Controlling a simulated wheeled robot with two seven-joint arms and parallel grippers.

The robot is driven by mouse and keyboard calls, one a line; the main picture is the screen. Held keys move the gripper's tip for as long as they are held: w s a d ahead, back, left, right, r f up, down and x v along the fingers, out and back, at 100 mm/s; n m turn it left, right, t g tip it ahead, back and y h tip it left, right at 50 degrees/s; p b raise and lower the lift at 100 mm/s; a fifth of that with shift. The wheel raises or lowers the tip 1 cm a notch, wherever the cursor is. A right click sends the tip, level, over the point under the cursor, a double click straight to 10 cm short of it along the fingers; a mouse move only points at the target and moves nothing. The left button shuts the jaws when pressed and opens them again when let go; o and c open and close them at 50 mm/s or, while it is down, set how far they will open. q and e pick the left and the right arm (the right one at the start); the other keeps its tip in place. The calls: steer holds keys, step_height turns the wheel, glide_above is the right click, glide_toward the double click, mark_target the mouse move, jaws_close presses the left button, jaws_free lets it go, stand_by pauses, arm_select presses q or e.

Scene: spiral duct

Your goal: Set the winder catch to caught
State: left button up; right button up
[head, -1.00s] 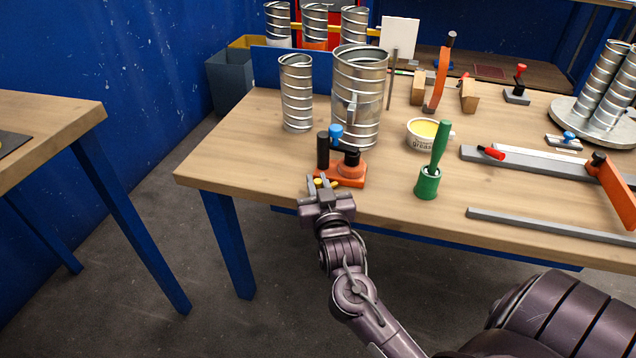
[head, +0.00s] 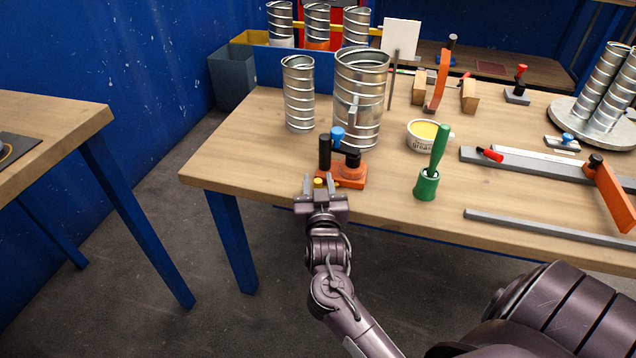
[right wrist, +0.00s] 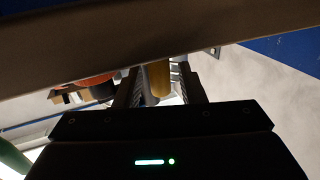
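The winder (head: 346,177) stands near the table's front left edge. It has an orange base, a black upright grip (head: 324,152) and a blue knob (head: 338,137). A small yellow piece (head: 318,183), probably the catch, shows at its front left side. My right gripper (head: 319,187) is at the table edge in front of it, fingers pointing at the winder. In the right wrist view the yellow piece (right wrist: 158,78) lies between the two fingers, with a gap visible, so the gripper looks open around it. The catch's setting cannot be told. My left gripper is not in view.
Spiral ducts (head: 299,95) and a wider one (head: 361,100) stand behind the winder. A grease tub (head: 428,135) and a green-handled tool (head: 428,184) are to its right. Bare tabletop (head: 236,150) lies to its left. In the right wrist view, the table edge (right wrist: 110,50) crosses close above the fingers.

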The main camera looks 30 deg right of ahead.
steer(key=shift+s+a, duration=0.2)
steer(key=shift+s, duration=0.1)
arm_select(q)
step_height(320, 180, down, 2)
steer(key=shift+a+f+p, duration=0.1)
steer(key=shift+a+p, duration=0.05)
steer(key=shift+p, duration=0.2)
arm_select(e)
steer(key=v, duration=0.7)
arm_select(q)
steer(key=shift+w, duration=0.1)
